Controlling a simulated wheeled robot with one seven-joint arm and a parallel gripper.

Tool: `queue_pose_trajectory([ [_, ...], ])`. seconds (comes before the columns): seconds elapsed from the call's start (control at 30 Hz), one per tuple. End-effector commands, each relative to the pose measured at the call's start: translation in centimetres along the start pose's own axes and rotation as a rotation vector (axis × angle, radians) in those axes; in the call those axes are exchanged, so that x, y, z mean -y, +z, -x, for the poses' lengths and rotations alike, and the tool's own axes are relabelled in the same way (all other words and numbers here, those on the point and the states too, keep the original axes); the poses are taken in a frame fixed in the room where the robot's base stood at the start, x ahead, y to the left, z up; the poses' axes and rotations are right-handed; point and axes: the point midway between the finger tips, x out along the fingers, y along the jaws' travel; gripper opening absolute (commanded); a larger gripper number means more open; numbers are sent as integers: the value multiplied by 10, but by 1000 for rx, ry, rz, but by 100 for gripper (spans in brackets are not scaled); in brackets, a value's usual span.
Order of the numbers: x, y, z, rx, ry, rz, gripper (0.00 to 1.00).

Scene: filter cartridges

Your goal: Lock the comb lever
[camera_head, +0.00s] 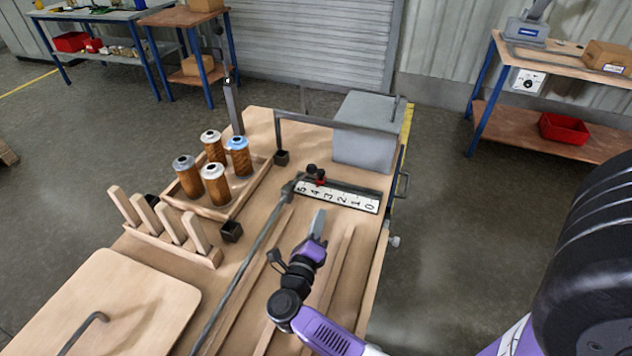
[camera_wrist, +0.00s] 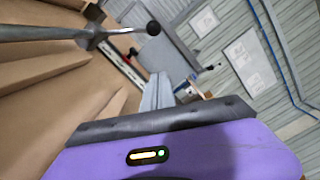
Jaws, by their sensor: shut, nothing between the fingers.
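My gripper (camera_head: 317,224) is shut and empty above the wooden bench top, its grey fingertips aimed at the number scale. In the wrist view its fingers (camera_wrist: 158,92) are together. A long grey metal rod (camera_head: 243,263) runs along the bench left of my gripper, with its far end by the scale. In the wrist view the rod (camera_wrist: 45,33) meets a hub, and a short arm there ends in a black ball knob (camera_wrist: 153,28). This looks like the lever; my fingers are apart from it. A wooden comb with upright pegs (camera_head: 170,228) stands at left.
A white scale (camera_head: 338,197) numbered 0 to 5 has a red pointer (camera_head: 320,181). Several orange filter cartridges (camera_head: 214,184) stand in a wooden tray. A grey box (camera_head: 367,132) and a grey bar frame (camera_head: 335,122) stand behind. Wooden rails flank my gripper.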

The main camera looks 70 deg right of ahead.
Motion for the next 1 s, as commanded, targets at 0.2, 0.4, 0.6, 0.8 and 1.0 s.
queue_pose_trajectory([
  [0.2,0,0,-1,1,0,1,0],
  [0.4,2,1,-21,-1,-2,1,0],
  [0.6,2,1,-59,-1,-3,2,0],
  [0.8,2,1,-98,-1,-2,2,0],
  [1.0,2,28,-107,4,0,1,0],
])
